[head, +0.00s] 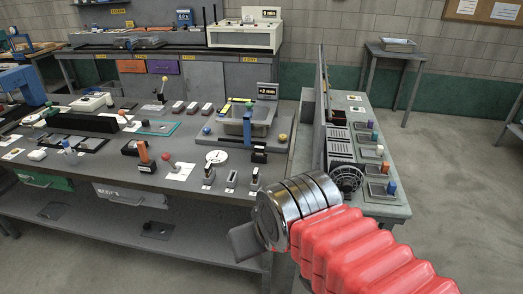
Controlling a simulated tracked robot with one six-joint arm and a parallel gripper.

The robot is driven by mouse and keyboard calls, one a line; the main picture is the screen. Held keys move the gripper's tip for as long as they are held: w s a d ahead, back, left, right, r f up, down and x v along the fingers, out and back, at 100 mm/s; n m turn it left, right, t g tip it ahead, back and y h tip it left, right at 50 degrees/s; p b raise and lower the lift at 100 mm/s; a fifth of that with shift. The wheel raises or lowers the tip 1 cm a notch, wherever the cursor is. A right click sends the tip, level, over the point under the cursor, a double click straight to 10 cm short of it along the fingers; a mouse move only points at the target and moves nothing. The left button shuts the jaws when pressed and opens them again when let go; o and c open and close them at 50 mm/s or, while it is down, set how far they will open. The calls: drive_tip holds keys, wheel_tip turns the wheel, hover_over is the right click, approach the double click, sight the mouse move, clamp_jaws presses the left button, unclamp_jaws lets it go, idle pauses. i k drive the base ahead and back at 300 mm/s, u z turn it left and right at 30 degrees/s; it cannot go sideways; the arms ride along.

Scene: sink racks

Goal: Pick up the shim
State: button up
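I cannot pick out the shim with certainty among the many small parts on the grey workbench (105,190) in the head view. My red ribbed arm comes in from the lower right and ends in stacked metal rings. My gripper (245,242) shows as a dark grey block at their lower left, in front of the bench's near right edge. Its fingers are not clearly seen, so I cannot tell whether it is open or shut, or holds anything. My arm hides part of the bench's right end and the floor behind it.
A grey sink-like tray (240,123) and a white disc (217,156) stand on the bench, left of and beyond my gripper. Several small switches line its front edge. A side bench (390,210) with a black fan (345,178) stands to the right. Floor (450,170) is clear farther right.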

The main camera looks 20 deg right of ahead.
sight(259, 151)
drive_tip(key=i, duration=0.9)
drive_tip(key=u, duration=0.05)
